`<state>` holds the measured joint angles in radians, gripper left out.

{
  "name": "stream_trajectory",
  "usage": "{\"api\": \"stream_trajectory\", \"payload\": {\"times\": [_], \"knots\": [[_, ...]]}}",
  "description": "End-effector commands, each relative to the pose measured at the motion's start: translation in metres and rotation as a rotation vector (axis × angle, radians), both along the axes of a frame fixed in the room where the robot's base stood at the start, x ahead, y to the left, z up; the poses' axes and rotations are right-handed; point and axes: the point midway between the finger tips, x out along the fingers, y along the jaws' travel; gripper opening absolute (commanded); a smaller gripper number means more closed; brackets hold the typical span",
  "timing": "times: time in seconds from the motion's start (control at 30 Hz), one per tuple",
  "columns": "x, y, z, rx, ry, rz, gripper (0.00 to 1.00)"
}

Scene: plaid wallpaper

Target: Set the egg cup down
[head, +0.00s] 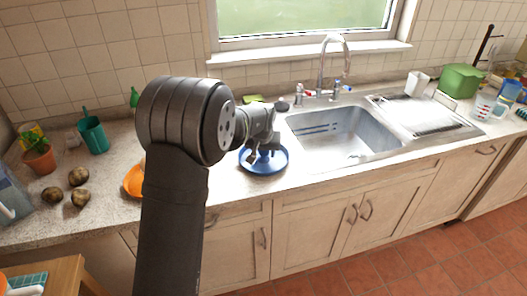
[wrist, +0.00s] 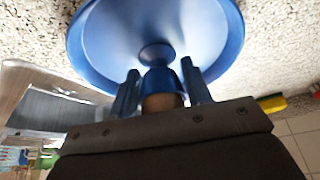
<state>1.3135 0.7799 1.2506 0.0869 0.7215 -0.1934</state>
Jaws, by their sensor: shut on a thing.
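My gripper (wrist: 162,88) is shut on a blue egg cup (wrist: 158,76), with one finger on each side of it. Something brown (wrist: 162,102) shows in the cup's mouth, partly hidden by the gripper body. The cup's foot is over the middle of a blue dish (wrist: 100,40); I cannot tell whether it touches. In the head view my gripper (head: 262,153) is over the blue dish (head: 270,169) on the counter, left of the sink, and the egg cup is hard to make out there.
The sink (head: 345,130) is right of the dish. An orange bowl (head: 133,181) is to the left, partly behind my arm. A yellow-green sponge (head: 252,98) and a dark round thing (head: 282,106) lie behind. The counter's front edge is close to the dish.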

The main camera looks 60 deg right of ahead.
Motion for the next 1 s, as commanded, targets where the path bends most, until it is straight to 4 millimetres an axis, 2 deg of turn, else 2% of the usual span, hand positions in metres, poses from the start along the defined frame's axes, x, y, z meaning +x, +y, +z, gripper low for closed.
{"api": "stream_trajectory", "payload": {"times": [0.03, 0.1, 0.13, 0.37, 0.5, 0.67, 1.0], "knots": [[0.0, 0.0, -0.001, 0.0, 0.0, 0.0, 0.5], [0.0, 0.0, 0.0, 0.0, 0.0, 0.0, 0.64], [0.0, 0.0, 0.0, 0.0, 0.0, 0.0, 0.66], [0.0, 0.0, 0.0, 0.0, 0.0, 0.0, 0.66], [-0.001, 0.001, 0.007, -0.001, 0.0, 0.0, 0.66], [-0.004, 0.009, 0.029, -0.004, -0.001, 0.0, 0.66], [-0.015, 0.034, 0.092, -0.003, -0.002, -0.001, 0.66]]}}
